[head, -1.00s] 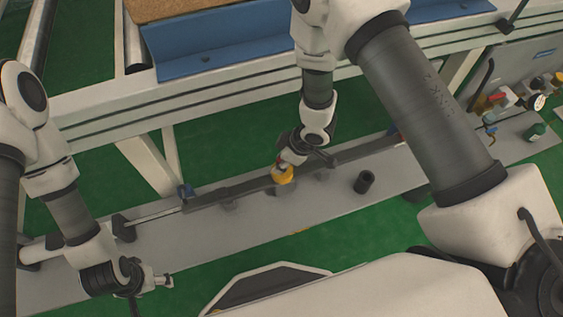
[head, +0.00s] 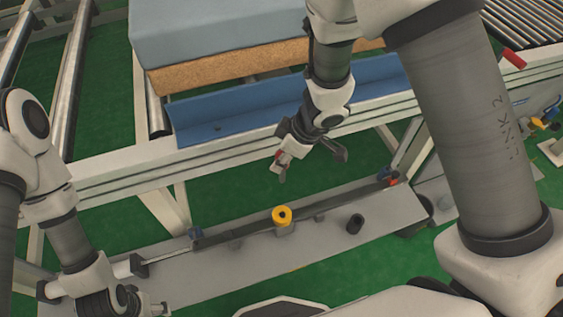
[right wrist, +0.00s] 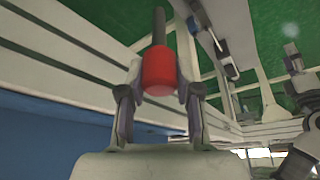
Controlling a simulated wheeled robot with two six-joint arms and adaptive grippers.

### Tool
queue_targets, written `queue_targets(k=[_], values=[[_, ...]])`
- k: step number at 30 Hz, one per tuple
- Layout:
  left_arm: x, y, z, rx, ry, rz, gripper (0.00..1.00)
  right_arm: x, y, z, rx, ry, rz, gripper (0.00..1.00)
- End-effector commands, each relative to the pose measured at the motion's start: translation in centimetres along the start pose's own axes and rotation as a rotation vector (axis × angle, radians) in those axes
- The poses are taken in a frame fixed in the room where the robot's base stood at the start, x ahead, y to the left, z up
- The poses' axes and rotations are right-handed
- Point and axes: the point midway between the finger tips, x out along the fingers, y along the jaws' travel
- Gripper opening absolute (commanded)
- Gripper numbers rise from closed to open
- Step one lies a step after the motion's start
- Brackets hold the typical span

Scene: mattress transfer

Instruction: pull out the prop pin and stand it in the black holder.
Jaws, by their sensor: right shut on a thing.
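The prop pin, with a red grip (right wrist: 158,68) and a dark shaft, is held between the fingers of my right gripper (right wrist: 160,92) in the right wrist view. In the head view my right gripper (head: 281,164) is in the air above and behind the yellow collar (head: 282,215), with a bit of red showing at its fingers. The pin is clear of the collar. The black holder (head: 355,224), a short dark cylinder, stands on the grey plate right of the collar. My left gripper (head: 150,307) is low at the left; its opening is unclear.
The grey plate (head: 225,262) carries a long dark bar (head: 240,234) behind the collar. The white conveyor frame (head: 115,168) with a blue angle (head: 225,117) runs behind my right gripper. A mattress (head: 210,35) lies above it.

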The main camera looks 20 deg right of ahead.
Motion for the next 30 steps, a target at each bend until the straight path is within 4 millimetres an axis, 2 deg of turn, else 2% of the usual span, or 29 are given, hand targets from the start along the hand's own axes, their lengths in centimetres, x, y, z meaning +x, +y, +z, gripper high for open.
queue_targets(k=[11,30], values=[[-0.2,0.0,0.0,0.000,0.000,0.000,0.68,-0.3,0.0,-0.1,0.000,0.000,0.000,0.00],[-4.1,0.0,0.0,0.000,0.000,0.000,0.68,-3.3,0.0,-1.4,0.000,0.000,0.000,0.00]])
